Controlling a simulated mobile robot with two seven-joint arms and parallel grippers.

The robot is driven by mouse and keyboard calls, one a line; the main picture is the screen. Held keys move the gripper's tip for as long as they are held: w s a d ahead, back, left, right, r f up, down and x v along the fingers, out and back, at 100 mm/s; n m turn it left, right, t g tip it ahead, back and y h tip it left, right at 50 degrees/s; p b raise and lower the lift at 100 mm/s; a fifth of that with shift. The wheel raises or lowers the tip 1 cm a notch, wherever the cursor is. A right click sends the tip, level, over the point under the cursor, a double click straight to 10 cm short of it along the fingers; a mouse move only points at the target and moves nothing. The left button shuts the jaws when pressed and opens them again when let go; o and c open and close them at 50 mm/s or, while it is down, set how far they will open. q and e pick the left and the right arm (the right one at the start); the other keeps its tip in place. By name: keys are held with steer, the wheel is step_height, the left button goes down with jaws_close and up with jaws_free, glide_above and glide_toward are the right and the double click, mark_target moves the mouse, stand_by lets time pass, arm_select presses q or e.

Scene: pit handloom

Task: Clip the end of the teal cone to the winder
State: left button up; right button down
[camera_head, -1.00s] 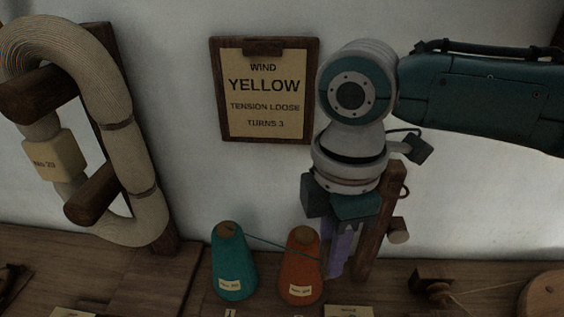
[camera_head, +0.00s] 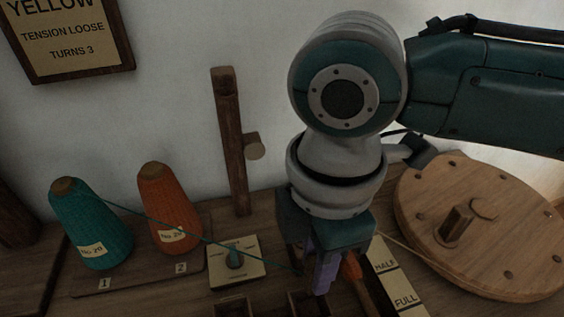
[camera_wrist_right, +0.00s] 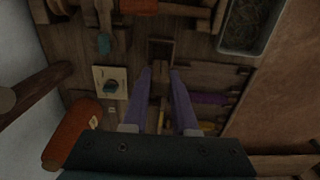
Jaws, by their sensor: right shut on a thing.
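The teal cone (camera_head: 90,225) stands at the left on a wooden board, beside the orange cone (camera_head: 169,212). A teal yarn (camera_head: 207,238) runs from its top, in front of the orange cone, right to my right gripper (camera_head: 322,285). The purple fingers of this gripper are shut on the yarn end, which is too thin to see between them. They also show in the right wrist view (camera_wrist_right: 160,75). A round wooden wheel with pegs, apparently the winder (camera_head: 480,230), lies right of the gripper, apart from it. My left gripper is out of view.
A small dial plate with a teal knob (camera_head: 235,257) lies between the cones and my right gripper. A wooden post with a side peg (camera_head: 232,140) stands behind. A HALF/FULL scale (camera_head: 397,285) lies beside the wheel. A grey tray (camera_wrist_right: 250,25) shows in the wrist view.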

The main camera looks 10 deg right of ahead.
step_height(320, 180, down, 4)
steer(key=b, duration=0.4)
steer(key=shift+d+f, duration=0.1)
steer(key=shift+f, duration=0.05)
steer(key=shift+f+b, duration=0.9)
steer(key=shift+f, duration=0.8)
steer(key=shift+c, duration=1.5)
jaws_free()
steer(key=shift+r, duration=0.15)
step_height(320, 180, up, 8)
steer(key=p, duration=0.9)
steer(key=shift+p, duration=0.3)
